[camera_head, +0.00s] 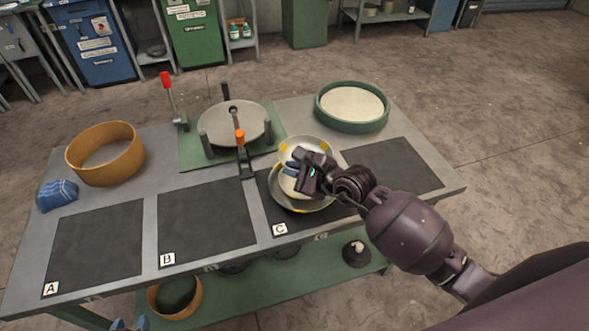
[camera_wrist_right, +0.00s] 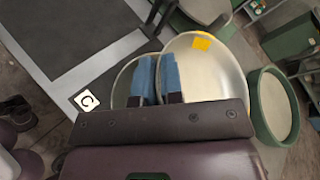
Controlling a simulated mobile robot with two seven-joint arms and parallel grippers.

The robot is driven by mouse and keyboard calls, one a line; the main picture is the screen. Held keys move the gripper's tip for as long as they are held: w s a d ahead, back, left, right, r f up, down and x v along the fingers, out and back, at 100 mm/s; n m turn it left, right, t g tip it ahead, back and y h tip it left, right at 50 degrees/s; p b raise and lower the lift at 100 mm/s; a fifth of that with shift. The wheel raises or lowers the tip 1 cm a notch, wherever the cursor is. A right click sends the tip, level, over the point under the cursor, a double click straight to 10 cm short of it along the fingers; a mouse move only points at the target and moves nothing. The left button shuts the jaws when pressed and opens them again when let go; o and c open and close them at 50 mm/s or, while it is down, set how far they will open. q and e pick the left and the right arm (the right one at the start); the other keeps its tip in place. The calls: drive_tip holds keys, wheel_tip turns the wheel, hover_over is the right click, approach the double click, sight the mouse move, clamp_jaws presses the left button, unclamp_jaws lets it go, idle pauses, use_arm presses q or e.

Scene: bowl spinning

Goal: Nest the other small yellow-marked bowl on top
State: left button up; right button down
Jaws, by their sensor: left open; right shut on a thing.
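My right gripper (camera_head: 293,168) is shut on the near-left rim of a small pale metal bowl (camera_head: 316,148) with yellow marks. In the right wrist view this held bowl (camera_wrist_right: 212,80) shows a yellow mark on its rim, and the blue fingers (camera_wrist_right: 158,80) pinch its edge. Another metal bowl (camera_head: 303,206) sits beneath it on the mat labelled C; its edge also shows in the right wrist view (camera_wrist_right: 122,84). The held bowl overlaps it, offset toward the back; I cannot tell whether they touch. My left gripper (camera_head: 130,324) is open and empty at the bottom left edge, low before the table.
Mats A (camera_head: 95,246) and B (camera_head: 205,222) are bare. A round plate with a red-handled and an orange-handled clamp (camera_head: 233,122) stands behind. An orange ring (camera_head: 105,154), a blue cloth (camera_head: 57,195) and a green-rimmed round tray (camera_head: 352,106) lie around. A lower shelf holds more items.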

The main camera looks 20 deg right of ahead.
drive_tip(key=shift+a+f+b, duration=0.1)
drive_tip(key=shift+f+b, duration=0.25)
drive_tip(key=shift+b, duration=0.1)
drive_tip(key=shift+f+b, duration=1.45)
drive_tip(key=shift+f, duration=0.3)
drive_tip(key=shift+f+b, duration=0.7)
drive_tip(key=shift+f, duration=0.5)
drive_tip(key=shift+w, duration=0.1)
drive_tip(key=c, duration=1.2)
unclamp_jaws()
drive_tip(key=v, duration=1.1)
drive_tip(key=shift+p, duration=0.4)
